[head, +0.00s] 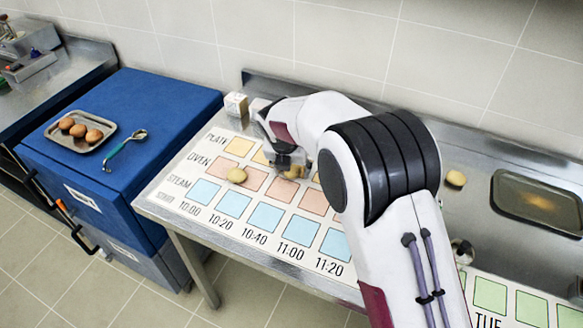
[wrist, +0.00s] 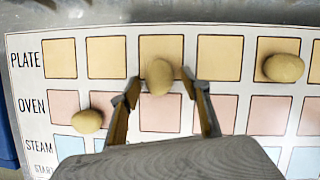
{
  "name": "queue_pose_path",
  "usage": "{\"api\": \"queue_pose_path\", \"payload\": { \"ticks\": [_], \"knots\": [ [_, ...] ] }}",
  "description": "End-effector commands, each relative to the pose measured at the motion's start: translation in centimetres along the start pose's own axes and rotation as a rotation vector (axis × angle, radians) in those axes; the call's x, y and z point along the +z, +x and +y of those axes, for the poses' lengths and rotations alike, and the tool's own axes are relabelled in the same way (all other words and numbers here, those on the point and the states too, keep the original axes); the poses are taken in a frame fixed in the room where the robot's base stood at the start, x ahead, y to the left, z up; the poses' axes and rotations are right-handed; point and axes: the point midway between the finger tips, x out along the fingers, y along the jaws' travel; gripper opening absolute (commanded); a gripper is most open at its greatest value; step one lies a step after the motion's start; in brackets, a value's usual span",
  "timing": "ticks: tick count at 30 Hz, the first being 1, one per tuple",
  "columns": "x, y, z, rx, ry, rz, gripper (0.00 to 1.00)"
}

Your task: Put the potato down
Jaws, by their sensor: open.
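My gripper (wrist: 160,88) is open, with a light brown potato (wrist: 160,76) between its spread fingers in the wrist view. This potato lies over the lower part of a yellow square in the PLATE row of the chart mat (wrist: 25,85). In the head view, my gripper (head: 290,156) is low over the mat (head: 165,193), and a potato (head: 293,172) shows just below it. A second potato (wrist: 87,121) lies between the first two OVEN squares, left of my gripper. A third potato (wrist: 285,68) lies on a PLATE square to the right; my arm hides that spot in the head view.
A small white box (head: 236,104) stands behind the mat. At right are a small yellowish item (head: 455,178) and a metal tray (head: 505,205). The blue STEAM squares are clear.

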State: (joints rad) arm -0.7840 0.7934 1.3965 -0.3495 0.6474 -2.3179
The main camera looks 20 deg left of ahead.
Motion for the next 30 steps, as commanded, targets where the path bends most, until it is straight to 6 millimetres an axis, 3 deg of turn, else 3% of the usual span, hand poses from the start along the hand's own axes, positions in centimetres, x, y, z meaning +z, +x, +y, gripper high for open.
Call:
{"api": "queue_pose_path", "payload": {
  "ticks": [11,30],
  "knots": [
    [0.1,-2.6,0.1,0.001,0.000,-0.002,0.46],
    [0.1,-11.0,0.1,0.001,0.000,-0.001,0.46]
  ]
}}
